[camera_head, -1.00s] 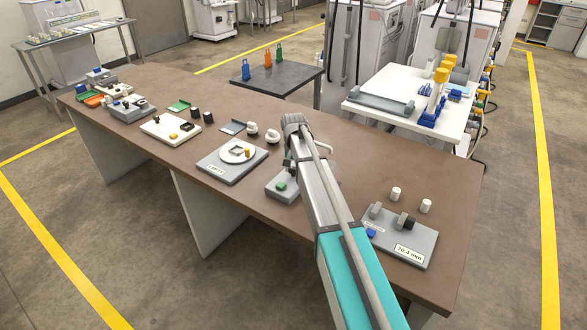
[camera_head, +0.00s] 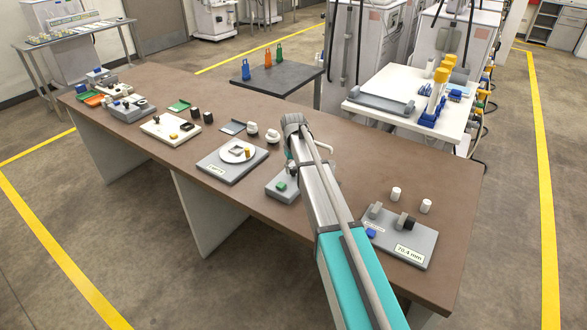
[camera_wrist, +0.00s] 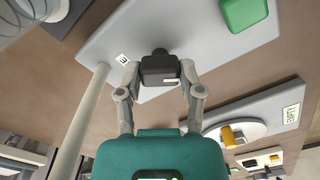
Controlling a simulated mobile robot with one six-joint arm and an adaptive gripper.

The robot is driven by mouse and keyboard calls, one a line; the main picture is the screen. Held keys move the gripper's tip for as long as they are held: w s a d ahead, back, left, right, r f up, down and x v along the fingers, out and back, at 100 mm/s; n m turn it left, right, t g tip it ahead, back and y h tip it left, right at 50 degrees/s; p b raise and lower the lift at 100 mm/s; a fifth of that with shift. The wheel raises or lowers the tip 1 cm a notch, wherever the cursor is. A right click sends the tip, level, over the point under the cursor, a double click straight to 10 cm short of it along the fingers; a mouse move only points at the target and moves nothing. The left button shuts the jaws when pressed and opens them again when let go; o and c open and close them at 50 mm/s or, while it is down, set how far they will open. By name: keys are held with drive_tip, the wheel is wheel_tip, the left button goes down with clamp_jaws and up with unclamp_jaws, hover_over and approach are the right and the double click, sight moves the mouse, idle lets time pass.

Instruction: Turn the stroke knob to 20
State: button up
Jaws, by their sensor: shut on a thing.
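The stroke knob (camera_wrist: 158,69) is a small black block with a white mark on one edge, standing on a grey unit (camera_wrist: 206,42). My gripper (camera_wrist: 160,76) has its two grey fingers closed on the knob from either side. A small white label (camera_wrist: 123,60) lies beside the knob; its character is too small to read surely. A green button (camera_wrist: 245,14) is on the same unit.
A grey unit with a white dial (camera_head: 236,152) stands left on the brown bench (camera_head: 330,240). A unit reading 70.4 mm (camera_head: 418,240) and two white cylinders (camera_head: 396,193) are on the right. Other units line the bench's far left.

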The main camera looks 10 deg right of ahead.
drive_tip(key=n, duration=0.6)
drive_tip(key=shift+n, duration=0.3)
idle(0.4)
drive_tip(key=o, duration=1.1)
drive_tip(key=shift+o, duration=0.2)
